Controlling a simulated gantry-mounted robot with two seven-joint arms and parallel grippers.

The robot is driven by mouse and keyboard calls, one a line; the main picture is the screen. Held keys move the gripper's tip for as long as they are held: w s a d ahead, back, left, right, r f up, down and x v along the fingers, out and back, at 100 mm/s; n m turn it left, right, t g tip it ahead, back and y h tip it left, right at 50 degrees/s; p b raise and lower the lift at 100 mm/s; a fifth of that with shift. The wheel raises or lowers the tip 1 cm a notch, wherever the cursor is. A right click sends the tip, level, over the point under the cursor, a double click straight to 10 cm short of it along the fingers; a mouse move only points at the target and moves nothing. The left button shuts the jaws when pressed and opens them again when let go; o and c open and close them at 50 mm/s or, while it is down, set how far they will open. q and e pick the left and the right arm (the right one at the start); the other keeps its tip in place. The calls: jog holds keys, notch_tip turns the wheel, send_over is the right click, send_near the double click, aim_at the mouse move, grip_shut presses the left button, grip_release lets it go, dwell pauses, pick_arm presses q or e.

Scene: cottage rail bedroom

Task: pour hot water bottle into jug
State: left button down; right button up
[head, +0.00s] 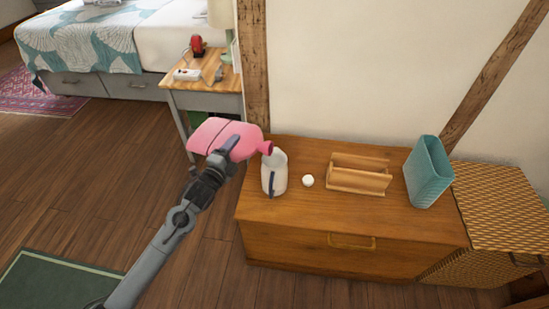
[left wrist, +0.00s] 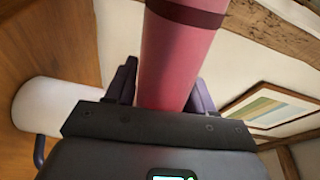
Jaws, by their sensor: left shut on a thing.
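The pink hot water bottle (head: 217,137) is held on its side in my left gripper (head: 229,147), with its neck toward the right. My left gripper is shut on it, and the bottle also fills the middle of the left wrist view (left wrist: 176,52). The white jug (head: 276,174) with a dark blue handle stands upright at the left end of the wooden chest. The bottle's mouth is close to the jug's rim at its upper left; I cannot tell whether it is over the opening. The jug also shows at the left of the wrist view (left wrist: 62,108). My right gripper is not in view.
On the chest (head: 300,215) are a small white ball (head: 308,181), a wooden holder (head: 358,181) and a teal vase (head: 427,172). A wicker box (head: 500,205) stands to the right. A bedside table (head: 205,87) with small items stands behind the bottle.

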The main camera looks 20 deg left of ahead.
pick_arm(q)
jog(key=shift+r, duration=0.3)
jog(key=shift+f, duration=0.2)
jog(key=shift+r, duration=0.2)
jog(key=shift+f, duration=0.15)
jog(key=shift+r, duration=0.2)
jog(key=shift+f, duration=0.2)
